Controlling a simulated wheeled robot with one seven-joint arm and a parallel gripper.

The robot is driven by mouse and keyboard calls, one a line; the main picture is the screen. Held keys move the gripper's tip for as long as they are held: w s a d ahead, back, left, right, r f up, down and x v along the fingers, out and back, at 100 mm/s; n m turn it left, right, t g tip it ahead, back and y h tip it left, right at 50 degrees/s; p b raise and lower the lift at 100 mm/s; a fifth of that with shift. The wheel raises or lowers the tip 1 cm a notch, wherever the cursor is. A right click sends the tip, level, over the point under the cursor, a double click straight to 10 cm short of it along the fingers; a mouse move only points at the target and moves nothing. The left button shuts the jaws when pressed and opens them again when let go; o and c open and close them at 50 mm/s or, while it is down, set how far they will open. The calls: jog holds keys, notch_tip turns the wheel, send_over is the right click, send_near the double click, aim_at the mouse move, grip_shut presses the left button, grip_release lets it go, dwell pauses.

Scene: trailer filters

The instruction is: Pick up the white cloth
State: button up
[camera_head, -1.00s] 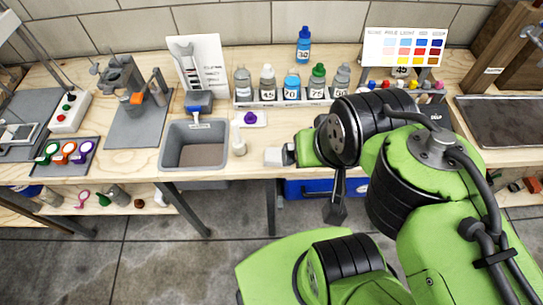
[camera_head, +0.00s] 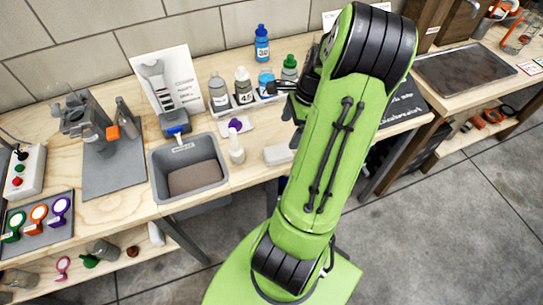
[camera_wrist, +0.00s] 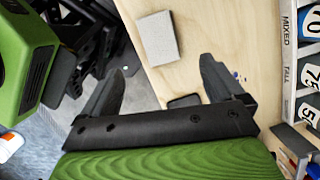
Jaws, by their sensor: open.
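The white cloth (camera_head: 278,154) is a small, pale, folded-looking rectangle lying flat near the front edge of the wooden table, just left of my green arm. In the wrist view the cloth (camera_wrist: 158,37) shows as a light grey-white block on the wood, close to the table edge and beyond my fingertips. My gripper (camera_wrist: 160,82) is open and empty, its two dark fingers spread, with the cloth apart from them. In the head view my gripper is mostly hidden by my arm, near the bottle rack.
A rack (camera_head: 240,108) with several labelled bottles stands behind the cloth; its edge (camera_wrist: 288,60) is at the right of the wrist view. A grey bin (camera_head: 189,165) and a small white bottle (camera_head: 236,146) stand to the left. A dark tray (camera_head: 460,75) is at right.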

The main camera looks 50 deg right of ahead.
aim_at(278, 152)
jog(key=b+x, duration=0.3)
jog(key=x, duration=0.7)
jog(key=shift+w+a+f, duration=0.1)
jog(key=shift+a+f, duration=0.1)
jog(key=shift+f, duration=0.05)
jog(key=shift+r, duration=0.1)
jog(key=shift+c, duration=0.3)
jog(key=c, duration=1.1)
notch_tip(278, 152, up, 10)
jog(key=p, duration=0.3)
